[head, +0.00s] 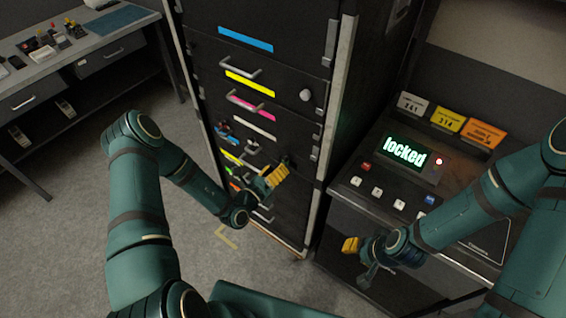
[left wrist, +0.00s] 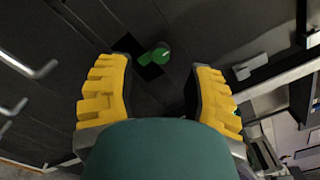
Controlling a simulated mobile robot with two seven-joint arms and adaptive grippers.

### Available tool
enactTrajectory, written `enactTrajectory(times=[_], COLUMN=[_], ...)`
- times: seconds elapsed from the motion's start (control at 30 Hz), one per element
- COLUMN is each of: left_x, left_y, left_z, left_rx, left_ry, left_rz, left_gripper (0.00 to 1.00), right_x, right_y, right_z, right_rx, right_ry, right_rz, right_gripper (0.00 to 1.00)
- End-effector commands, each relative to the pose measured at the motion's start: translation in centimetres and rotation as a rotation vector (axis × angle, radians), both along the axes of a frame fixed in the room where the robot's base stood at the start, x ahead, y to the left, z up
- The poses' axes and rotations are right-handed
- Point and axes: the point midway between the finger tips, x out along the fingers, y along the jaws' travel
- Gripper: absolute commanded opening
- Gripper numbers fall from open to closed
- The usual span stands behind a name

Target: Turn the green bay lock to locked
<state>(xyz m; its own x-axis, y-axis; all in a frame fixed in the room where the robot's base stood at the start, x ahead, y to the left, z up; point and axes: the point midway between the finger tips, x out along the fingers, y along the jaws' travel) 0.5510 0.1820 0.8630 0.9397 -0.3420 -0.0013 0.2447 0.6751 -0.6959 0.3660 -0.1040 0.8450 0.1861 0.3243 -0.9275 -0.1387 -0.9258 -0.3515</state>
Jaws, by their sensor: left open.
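The green bay lock (left wrist: 156,54) shows in the left wrist view as a small green knob on the dark cabinet front, beyond and between my fingertips. My left gripper (left wrist: 161,74) is open around the line to it, and I cannot tell whether a finger touches it. In the head view my left gripper (head: 283,168) is at the cabinet's lower right front and hides the lock. My right gripper (head: 359,258) hangs in front of the console; its jaw state is unclear. The console display (head: 405,153) reads "locked" in bright letters, with a red light beside it.
The tall dark cabinet (head: 245,55) has drawers with coloured strips, protruding handles and a pale round knob (head: 305,95). The console (head: 345,190) with buttons and label cards stands to its right. A workbench (head: 100,42) stands at the far left; open carpet lies between.

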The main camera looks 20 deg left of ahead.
Motion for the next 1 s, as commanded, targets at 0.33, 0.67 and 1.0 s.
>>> enactTrajectory(times=[0.33,0.67,1.0], left_x=[-5.8,-7.1,-7.1], left_y=[2.2,2.5,2.5], left_z=[0.0,0.1,0.1], left_rx=[-0.001,-0.001,-0.001], left_ry=[0.0,-0.002,-0.002], left_rz=[0.001,-0.001,-0.001], left_gripper=[0.52,0.52,0.52], right_x=[0.0,0.0,0.0], right_y=[0.0,0.0,0.0], right_z=[0.0,0.0,0.0], right_rx=[0.0,0.0,0.0], right_ry=[0.0,0.0,0.0], right_rz=[0.0,0.0,0.0], right_gripper=[0.39,0.39,0.39])
